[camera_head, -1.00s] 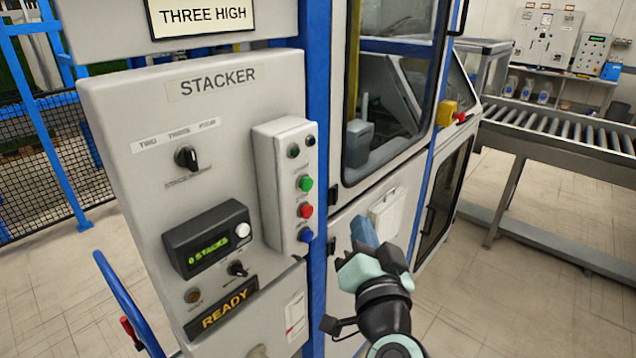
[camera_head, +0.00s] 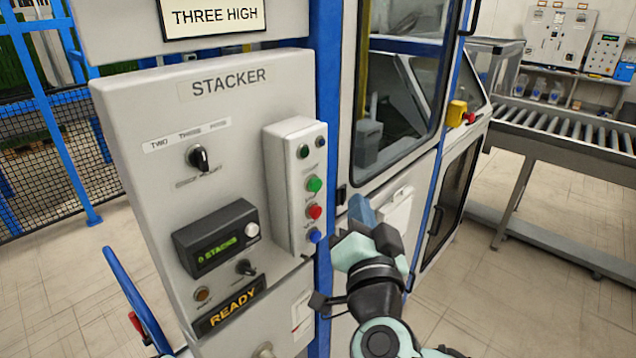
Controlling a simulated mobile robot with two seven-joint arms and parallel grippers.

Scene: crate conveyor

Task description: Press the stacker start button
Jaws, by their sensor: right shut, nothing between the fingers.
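The stacker panel (camera_head: 250,125) is a grey cabinet face labelled STACKER. On its right side a pale button box (camera_head: 278,180) carries a green button (camera_head: 314,184), a red button (camera_head: 314,211) and a blue button (camera_head: 315,236) in a column, with two dark round parts above. The small labels beside the buttons are too blurred to read. My right gripper (camera_head: 362,208) is shut and empty. In the picture it is right of and slightly below the green button, apart from the box. My left gripper is not in view.
The panel also has a black selector knob (camera_head: 198,157), a display (camera_head: 217,241) showing a stack count and a READY sign (camera_head: 230,306). A windowed machine (camera_head: 405,90) stands behind my right gripper. A roller conveyor (camera_head: 575,135) is at the right.

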